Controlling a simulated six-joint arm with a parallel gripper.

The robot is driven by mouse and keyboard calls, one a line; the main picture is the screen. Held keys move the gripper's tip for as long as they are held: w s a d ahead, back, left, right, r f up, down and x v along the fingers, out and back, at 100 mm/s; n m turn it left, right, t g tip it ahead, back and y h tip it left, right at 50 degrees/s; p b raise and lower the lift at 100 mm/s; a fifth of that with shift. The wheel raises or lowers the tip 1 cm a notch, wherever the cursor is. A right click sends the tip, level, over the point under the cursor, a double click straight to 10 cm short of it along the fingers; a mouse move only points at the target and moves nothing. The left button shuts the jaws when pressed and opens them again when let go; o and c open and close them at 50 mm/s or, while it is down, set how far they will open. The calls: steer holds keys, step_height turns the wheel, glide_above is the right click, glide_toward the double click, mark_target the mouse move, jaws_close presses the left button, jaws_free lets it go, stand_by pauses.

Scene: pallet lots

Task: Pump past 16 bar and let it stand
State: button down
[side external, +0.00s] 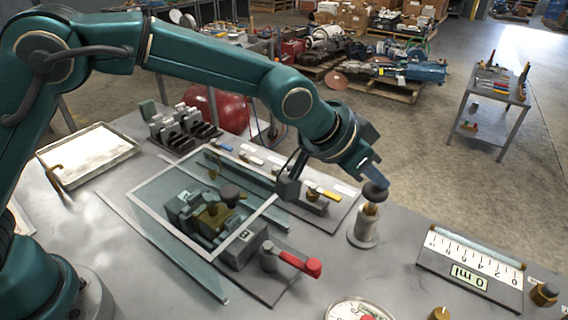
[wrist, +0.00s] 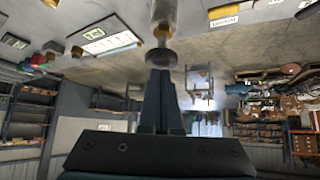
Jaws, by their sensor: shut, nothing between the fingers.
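My gripper (side external: 374,178) is shut and empty, with its fingertips at the black knob of a small upright plunger (side external: 365,228). The plunger has a brass neck and a pale metal body. In the wrist view the closed fingers (wrist: 160,88) end at the round knob (wrist: 161,58); I cannot tell whether they touch it. A round white dial (side external: 345,309) with a red part over it is cut off by the bottom edge, and its reading is not legible. A red-handled lever (side external: 298,262) sits beside a framed clear cover (side external: 143,205) over a brass-and-grey block.
A scale board (side external: 470,268) marked "0 ml" lies at right, near brass knobs (side external: 544,293). A white tray (side external: 85,155) is at left. The bench between plunger and scale board is clear.

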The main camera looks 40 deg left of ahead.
mark_target(372, 190)
steer(key=shift+f, duration=0.95)
steer(key=shift+r, duration=3.9)
steer(key=s+a+g+y, duration=0.1)
steer(key=s+a, duration=0.3)
steer(key=a, duration=0.1)
steer(key=s+a+f+n+g+y, duration=0.1)
steer(key=s+a, duration=0.4)
steer(key=s+a+n+g, duration=0.1)
steer(key=s+a, duration=0.4)
steer(key=shift+a+f+y, duration=0.25)
steer(key=shift+f+y, duration=0.1)
steer(key=shift+y, duration=0.05)
steer(key=s+a+n+t+y, duration=0.1)
steer(key=s+a+n, duration=0.3)
steer(key=s+a, duration=0.4)
steer(key=shift+s+a+f, duration=0.25)
steer(key=shift+s+a, duration=0.05)
steer(key=shift+s, duration=0.95)
